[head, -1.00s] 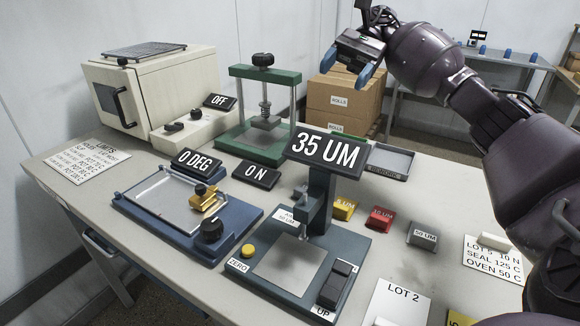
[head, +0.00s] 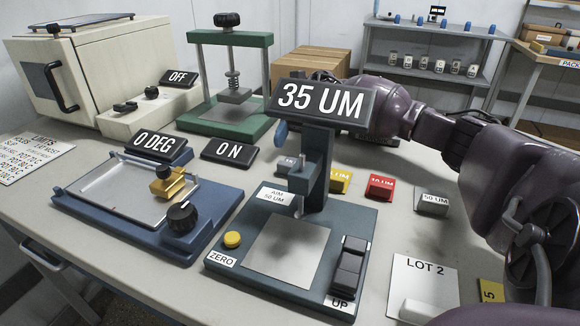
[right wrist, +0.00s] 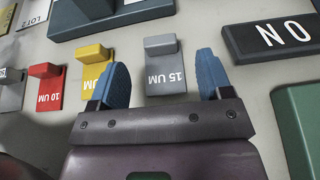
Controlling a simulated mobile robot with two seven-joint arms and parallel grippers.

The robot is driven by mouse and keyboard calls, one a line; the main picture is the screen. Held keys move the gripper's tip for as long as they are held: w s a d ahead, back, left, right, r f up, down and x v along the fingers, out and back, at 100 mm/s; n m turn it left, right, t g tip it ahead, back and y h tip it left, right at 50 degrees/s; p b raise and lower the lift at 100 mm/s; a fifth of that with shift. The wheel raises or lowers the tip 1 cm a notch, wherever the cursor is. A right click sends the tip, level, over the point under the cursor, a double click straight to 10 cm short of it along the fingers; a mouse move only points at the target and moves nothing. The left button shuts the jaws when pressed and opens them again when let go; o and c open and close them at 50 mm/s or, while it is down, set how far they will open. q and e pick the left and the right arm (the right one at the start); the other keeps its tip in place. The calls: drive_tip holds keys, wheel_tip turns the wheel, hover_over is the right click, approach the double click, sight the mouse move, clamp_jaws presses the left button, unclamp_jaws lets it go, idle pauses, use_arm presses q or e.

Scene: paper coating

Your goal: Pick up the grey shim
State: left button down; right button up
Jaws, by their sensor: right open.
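A grey shim marked 15 UM (right wrist: 163,66) lies on the table and appears between the two blue fingertips of my right gripper (right wrist: 160,62). It is partly visible behind the thickness gauge in the head view (head: 287,163). My right gripper is open and empty, its fingers on either side of the shim in the picture; I cannot tell its height above the table. In the head view one blue fingertip (head: 281,132) shows beside the gauge's display. Another grey shim, marked 50 UM (head: 432,201), lies farther right. My left gripper is not in view.
A yellow shim (right wrist: 93,66) and a red shim (right wrist: 45,88) lie beside the 15 UM shim. The gauge (head: 215,258) with its 35 UM display (head: 320,102) stands in front. The ON sign (head: 229,149) and green press (head: 205,128) are close by.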

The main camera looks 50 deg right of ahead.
sight(287, 164)
drive_tip(key=shift+x, duration=2.75)
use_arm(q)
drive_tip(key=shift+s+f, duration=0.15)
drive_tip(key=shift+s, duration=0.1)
use_arm(e)
drive_tip(key=shift+a+r, duration=0.1)
drive_tip(key=shift+r, duration=0.05)
drive_tip(key=shift+c, duration=0.3)
drive_tip(key=c, duration=0.7)
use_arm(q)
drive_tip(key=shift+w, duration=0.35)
use_arm(e)
drive_tip(key=shift+c, duration=0.2)
